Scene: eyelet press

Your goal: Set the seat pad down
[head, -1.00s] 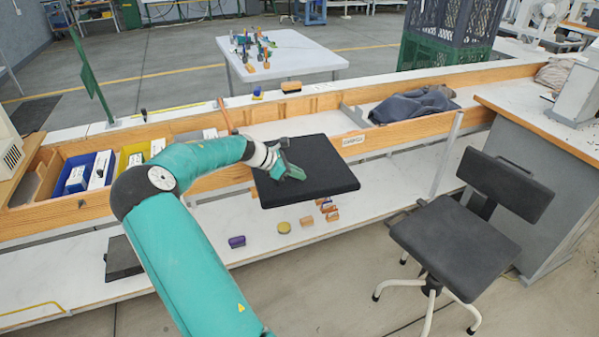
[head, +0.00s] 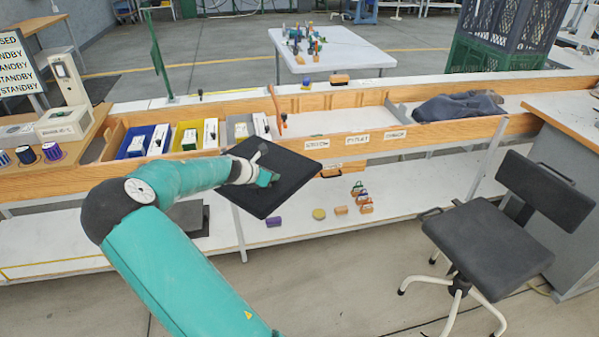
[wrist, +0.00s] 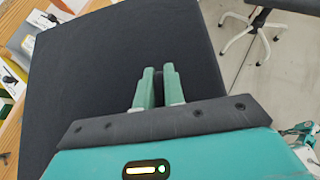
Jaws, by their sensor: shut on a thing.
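The seat pad (head: 284,187) is a flat black square, held in the air in front of the bench and tilted in the head view. The exact grip point under the fingers is hidden.
The bench has a wooden tray (head: 345,122) and blue and yellow bins (head: 188,137) at left. A dark cloth (head: 458,107) lies at right. Small blocks (head: 362,200) sit on the lower shelf (head: 400,190). A black-seated chair (head: 486,246) stands at right. A white table (head: 332,50) stands behind.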

